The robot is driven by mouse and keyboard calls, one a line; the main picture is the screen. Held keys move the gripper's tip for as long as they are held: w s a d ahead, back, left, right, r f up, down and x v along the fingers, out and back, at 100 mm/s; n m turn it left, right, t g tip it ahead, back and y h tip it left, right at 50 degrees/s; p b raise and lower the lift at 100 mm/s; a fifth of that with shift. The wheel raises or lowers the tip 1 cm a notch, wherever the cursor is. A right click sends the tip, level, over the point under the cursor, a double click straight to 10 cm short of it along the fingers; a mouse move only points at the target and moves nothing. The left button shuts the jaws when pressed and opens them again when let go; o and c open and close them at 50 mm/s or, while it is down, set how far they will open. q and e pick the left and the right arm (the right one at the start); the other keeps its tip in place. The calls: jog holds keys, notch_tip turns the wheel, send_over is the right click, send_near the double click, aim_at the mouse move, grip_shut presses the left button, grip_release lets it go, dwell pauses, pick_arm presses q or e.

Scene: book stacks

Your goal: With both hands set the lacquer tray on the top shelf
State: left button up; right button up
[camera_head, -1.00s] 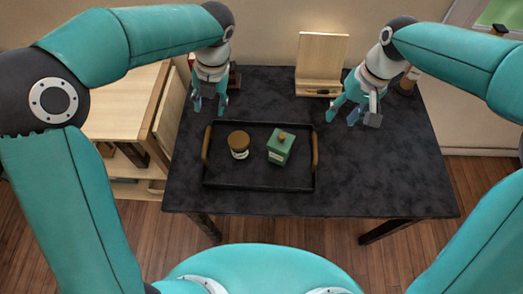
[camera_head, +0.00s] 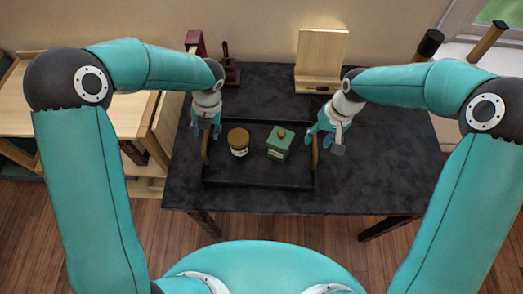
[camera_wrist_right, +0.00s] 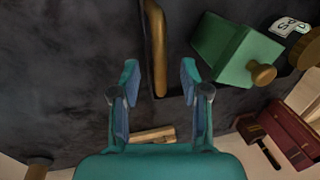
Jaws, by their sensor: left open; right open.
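The black lacquer tray (camera_head: 258,184) lies flat on the dark table, with a wooden handle at each end. On it stand a brown-lidded jar (camera_head: 238,142) and a green canister (camera_head: 279,145). My left gripper (camera_head: 206,132) is open at the tray's left handle (camera_head: 205,152). My right gripper (camera_head: 320,145) is open by the right handle. In the right wrist view the handle (camera_wrist_right: 157,50) appears between the open fingers (camera_wrist_right: 160,82), not clamped. The light wooden shelf unit (camera_head: 136,106) stands left of the table, partly hidden by my left arm.
The dark table (camera_head: 385,170) is clear on its right and front. A wooden stand (camera_head: 320,60) is at the back edge. A dark red object (camera_head: 195,42) and a dark holder (camera_head: 229,70) are at the back left. Dark items sit inside the shelf unit.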

aim_at(206, 135)
pick_arm(q)
jog(key=shift+a+f, duration=0.2)
jog(key=shift+f, duration=0.65)
jog(key=shift+a+f, duration=0.15)
jog(key=shift+f, duration=0.7)
pick_arm(e)
jog(key=shift+a+f, duration=0.2)
jog(key=shift+f, duration=0.7)
jog(key=shift+a+f, duration=0.15)
jog(key=shift+f, duration=0.7)
pick_arm(q)
grip_shut()
pick_arm(e)
grip_shut()
jog(key=shift+r, duration=0.1)
